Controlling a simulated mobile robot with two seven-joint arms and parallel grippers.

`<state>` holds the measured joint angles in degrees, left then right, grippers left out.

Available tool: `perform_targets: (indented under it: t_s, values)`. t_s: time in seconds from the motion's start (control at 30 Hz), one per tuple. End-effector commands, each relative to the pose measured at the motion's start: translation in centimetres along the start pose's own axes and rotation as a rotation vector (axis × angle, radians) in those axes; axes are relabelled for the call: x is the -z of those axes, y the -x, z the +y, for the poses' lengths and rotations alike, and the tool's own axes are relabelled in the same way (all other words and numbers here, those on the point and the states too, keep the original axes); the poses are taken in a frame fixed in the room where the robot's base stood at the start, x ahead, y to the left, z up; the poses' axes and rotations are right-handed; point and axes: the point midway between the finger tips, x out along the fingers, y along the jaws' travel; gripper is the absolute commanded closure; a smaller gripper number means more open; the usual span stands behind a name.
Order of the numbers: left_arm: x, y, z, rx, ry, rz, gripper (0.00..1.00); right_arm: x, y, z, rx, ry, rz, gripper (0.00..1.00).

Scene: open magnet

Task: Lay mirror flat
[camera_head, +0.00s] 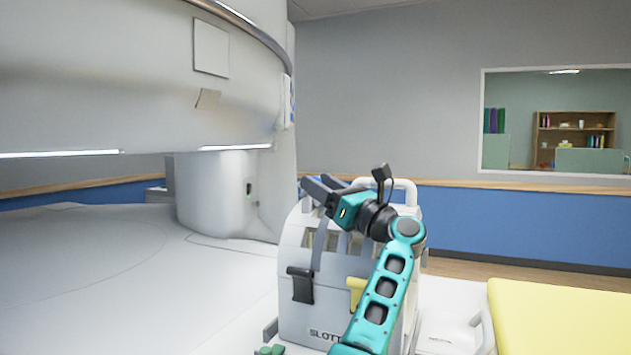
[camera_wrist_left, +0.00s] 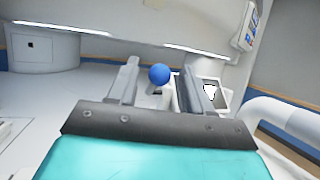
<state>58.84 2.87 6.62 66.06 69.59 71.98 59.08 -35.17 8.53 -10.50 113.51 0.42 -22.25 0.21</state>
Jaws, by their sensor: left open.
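A pale housing (camera_head: 300,325), labelled with letters starting "SLOTT", stands on the white table. My left gripper (camera_head: 312,186) is above its top and points left, toward the magnet. In the left wrist view my left gripper (camera_wrist_left: 158,78) is open. A blue ball (camera_wrist_left: 159,74) on a pale stem shows between its fingers, and I cannot tell its distance. In the head view my arm hides part of the housing. My right gripper is not in view.
The magnet's upper part (camera_head: 130,75) overhangs the left side, with its pillar (camera_head: 215,195) behind. A white handle (camera_head: 405,186) rises from the housing. Black (camera_head: 301,284) and yellow (camera_head: 356,292) clips hang on its front. A yellow pad (camera_head: 560,318) lies at the right.

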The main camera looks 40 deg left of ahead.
Motion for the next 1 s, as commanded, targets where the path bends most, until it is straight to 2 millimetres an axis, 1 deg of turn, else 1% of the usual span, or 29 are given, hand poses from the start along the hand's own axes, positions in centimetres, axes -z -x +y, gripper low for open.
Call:
perform_targets:
  t_s: [0.03, 0.1, 0.2, 0.5, 1.0]
  values:
    - [0.2, -0.7, 0.0, -0.001, -0.001, -0.001, 0.50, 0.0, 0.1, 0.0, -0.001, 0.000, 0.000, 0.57]
    - [0.2, -1.3, 0.0, -0.002, 0.000, -0.001, 0.50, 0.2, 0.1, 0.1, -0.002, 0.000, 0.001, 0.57]
    - [0.3, -1.7, 0.0, 0.000, 0.000, 0.000, 0.50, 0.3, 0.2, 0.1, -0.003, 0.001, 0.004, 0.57]
    - [0.3, -1.9, 0.0, 0.000, 0.000, 0.000, 0.51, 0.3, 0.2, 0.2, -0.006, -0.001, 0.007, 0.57]
    - [0.3, -1.8, 0.0, 0.000, 0.000, 0.000, 0.99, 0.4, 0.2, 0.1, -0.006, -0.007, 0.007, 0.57]
